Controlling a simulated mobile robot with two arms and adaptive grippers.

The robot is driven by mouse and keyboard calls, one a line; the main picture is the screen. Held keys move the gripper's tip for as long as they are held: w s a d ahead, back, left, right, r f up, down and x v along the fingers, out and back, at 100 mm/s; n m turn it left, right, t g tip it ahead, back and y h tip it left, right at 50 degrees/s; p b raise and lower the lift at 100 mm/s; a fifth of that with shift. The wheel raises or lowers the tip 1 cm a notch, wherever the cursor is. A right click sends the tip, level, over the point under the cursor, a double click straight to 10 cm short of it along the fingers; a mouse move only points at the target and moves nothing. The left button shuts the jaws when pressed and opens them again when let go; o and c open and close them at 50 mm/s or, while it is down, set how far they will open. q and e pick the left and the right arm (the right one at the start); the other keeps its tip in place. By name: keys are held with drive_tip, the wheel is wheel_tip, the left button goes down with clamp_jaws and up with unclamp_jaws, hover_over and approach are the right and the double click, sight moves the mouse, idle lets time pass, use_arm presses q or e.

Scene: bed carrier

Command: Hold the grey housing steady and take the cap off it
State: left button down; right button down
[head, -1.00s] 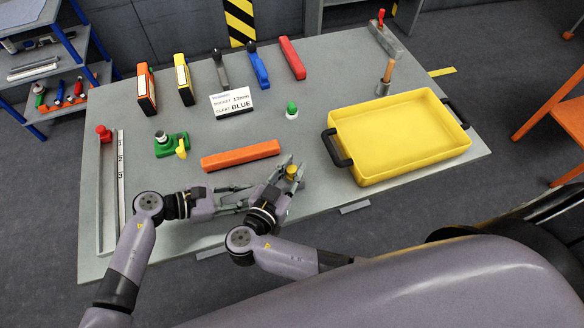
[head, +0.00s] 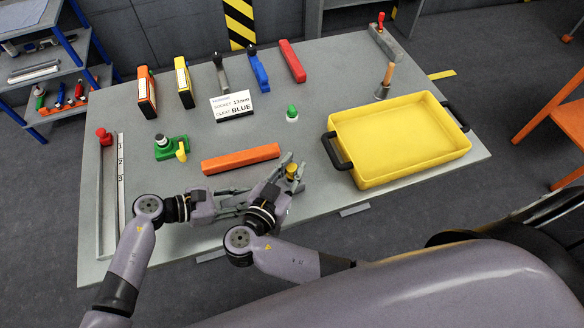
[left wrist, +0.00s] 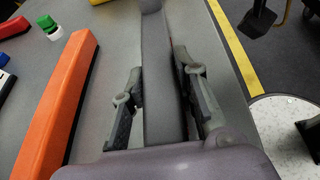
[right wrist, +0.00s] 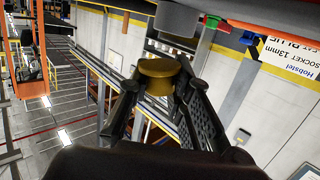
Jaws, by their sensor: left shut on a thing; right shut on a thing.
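The grey housing (left wrist: 162,75) is a long grey body running away between the fingers of my left gripper (left wrist: 158,62) in the left wrist view. My left gripper is shut on it, low over the near part of the table. The cap (right wrist: 158,72) is a round brass-yellow piece between the fingers of my right gripper (right wrist: 157,88), which is shut on it. A grey cylindrical part shows just beyond the cap; I cannot tell whether they touch. In the head view the cap (head: 291,171) shows at the right fingertips, and my arms hide most of the housing.
An orange bar (head: 240,158) lies just behind my grippers. A yellow tray (head: 398,182) with black handles stands to the right. A green fixture (head: 170,148), a green-topped button (head: 292,113) and a sign (head: 232,105) stand farther back. Clear table lies between the bar and the tray.

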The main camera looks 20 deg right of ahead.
sight(292, 167)
drive_tip(key=shift+r, duration=0.1)
drive_tip(key=shift+r, duration=1.9)
use_arm(q)
drive_tip(key=c, duration=1.2)
unclamp_jaws()
